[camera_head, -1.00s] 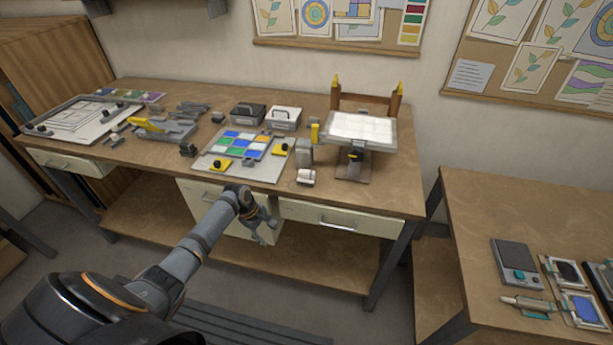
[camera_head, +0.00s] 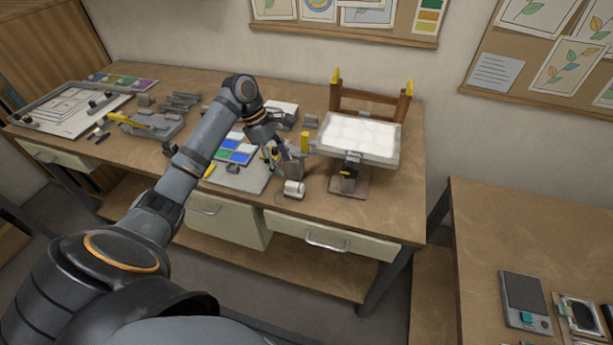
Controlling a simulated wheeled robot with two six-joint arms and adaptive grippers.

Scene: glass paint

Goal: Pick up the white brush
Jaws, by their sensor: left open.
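My left gripper (camera_head: 274,152) is open over the middle of the workbench. Its fingers point down beside a grey upright holder (camera_head: 294,168), with thin dark and purple shapes between or behind them. I cannot make out a white brush for certain; the gripper and arm hide part of this area. A small white cylindrical item (camera_head: 294,188) lies just in front of the holder, apart from the gripper. My right gripper is out of view.
A tilted white light panel (camera_head: 358,137) on a stand is close to the right of the gripper. A board with coloured glass tiles (camera_head: 236,148) lies to its left, partly behind my arm. Another table (camera_head: 540,235) stands at the right.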

